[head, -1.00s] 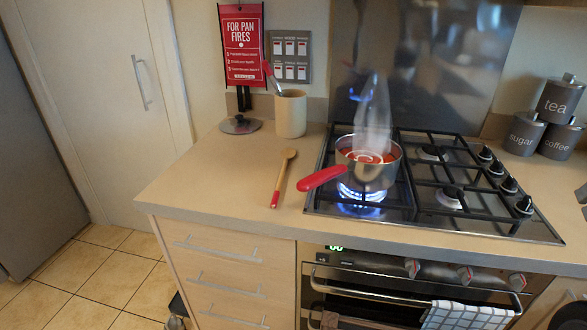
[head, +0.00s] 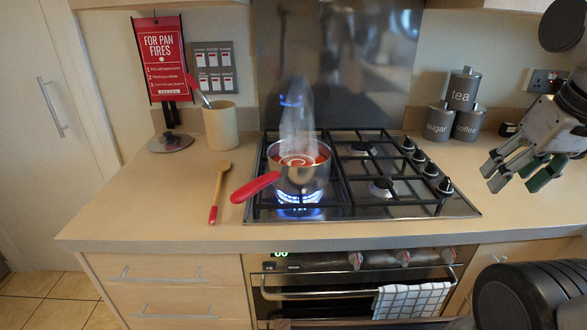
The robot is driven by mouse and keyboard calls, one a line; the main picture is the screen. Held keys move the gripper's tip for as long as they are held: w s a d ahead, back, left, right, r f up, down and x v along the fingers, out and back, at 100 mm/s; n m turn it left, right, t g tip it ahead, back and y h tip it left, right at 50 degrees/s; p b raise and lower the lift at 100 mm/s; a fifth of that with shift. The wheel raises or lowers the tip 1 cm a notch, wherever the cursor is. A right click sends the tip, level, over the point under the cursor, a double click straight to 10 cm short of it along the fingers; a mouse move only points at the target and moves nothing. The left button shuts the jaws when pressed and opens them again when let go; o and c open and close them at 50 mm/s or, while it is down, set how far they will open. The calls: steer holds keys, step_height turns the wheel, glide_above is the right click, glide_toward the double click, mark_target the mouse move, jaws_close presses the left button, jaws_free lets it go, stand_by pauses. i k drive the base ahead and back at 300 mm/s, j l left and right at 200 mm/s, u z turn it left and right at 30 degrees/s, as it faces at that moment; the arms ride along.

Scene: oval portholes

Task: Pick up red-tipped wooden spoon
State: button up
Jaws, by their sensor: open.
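The wooden spoon (head: 218,190) with a red handle tip lies on the worktop, left of the hob. Its bowl points to the back and its red tip to the front edge. My gripper (head: 517,176) is open and empty at the right of the view, above the right part of the worktop. It is far from the spoon, with the hob between them.
A steaming pan (head: 300,177) with a red handle sits over a lit blue flame on the hob (head: 420,207); its handle reaches left toward the spoon. A utensil pot (head: 220,128) and a lid (head: 169,142) stand behind. Grey canisters (head: 463,90) stand at the back right.

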mark_target(221, 167)
steer(key=j+u, duration=0.4)
steer(key=i+j+u, duration=0.1)
steer(key=u, duration=0.3)
steer(key=i+j+u, duration=0.15)
steer(key=j+u, duration=0.25)
